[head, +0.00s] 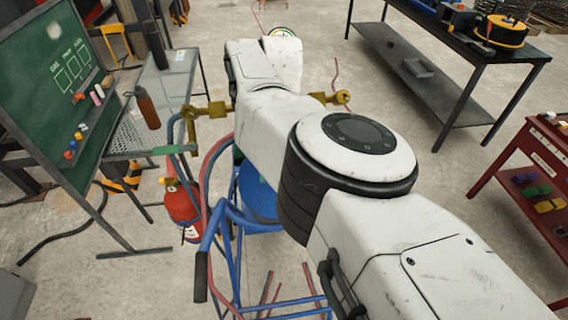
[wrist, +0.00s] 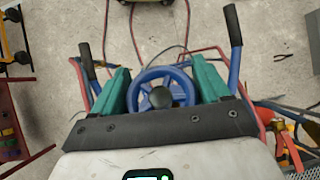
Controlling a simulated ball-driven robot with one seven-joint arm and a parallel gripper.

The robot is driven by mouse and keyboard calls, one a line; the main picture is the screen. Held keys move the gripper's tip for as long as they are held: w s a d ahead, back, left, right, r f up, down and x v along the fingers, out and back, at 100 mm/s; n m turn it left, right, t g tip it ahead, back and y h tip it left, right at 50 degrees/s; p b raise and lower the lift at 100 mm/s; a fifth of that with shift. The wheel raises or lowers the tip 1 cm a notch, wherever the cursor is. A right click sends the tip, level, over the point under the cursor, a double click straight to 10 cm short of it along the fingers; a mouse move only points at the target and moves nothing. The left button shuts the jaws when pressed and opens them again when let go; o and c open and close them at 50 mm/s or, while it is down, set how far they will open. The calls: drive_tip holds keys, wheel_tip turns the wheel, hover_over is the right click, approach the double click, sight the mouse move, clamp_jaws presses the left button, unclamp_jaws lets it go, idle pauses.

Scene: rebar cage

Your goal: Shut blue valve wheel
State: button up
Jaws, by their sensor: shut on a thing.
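In the wrist view the blue valve wheel (wrist: 160,71), with a dark round hub, sits between the two green fingers of my gripper (wrist: 163,80). The fingers are shut on the wheel, one at its left side and one at its right. Its lower rim is partly hidden by the dark gripper bar. In the head view my white arm covers the gripper and the wheel.
A blue trolley frame (head: 208,240) with black-gripped handles holds a blue cylinder (head: 258,195). A red extinguisher (head: 182,210) and hoses are close by. A chalkboard (head: 62,75) stands left, a red bench (head: 540,165) right. Floor shows between the tables.

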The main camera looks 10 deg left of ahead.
drive_tip(key=shift+s+f+m+y, duration=0.1)
drive_tip(key=shift+f+m+y, duration=0.05)
drive_tip(key=shift+m+y, duration=0.25)
drive_tip(key=shift+a+y, duration=0.1)
drive_tip(key=shift+y, duration=0.2)
drive_tip(key=o, duration=1)
drive_tip(key=shift+c, duration=0.2)
drive_tip(key=shift+d+n+t+h+b, duration=0.2)
drive_tip(key=shift+n+t+h, duration=0.1)
drive_tip(key=shift+n+h, duration=0.6)
drive_tip(key=shift+d+n+t+h+b, duration=0.1)
drive_tip(key=shift+n+t+h+b, duration=0.15)
drive_tip(key=shift+n+h, duration=0.65)
drive_tip(key=shift+w+d+t+h, duration=0.15)
drive_tip(key=shift+w+t+h, duration=0.1)
drive_tip(key=shift+h, duration=0.75)
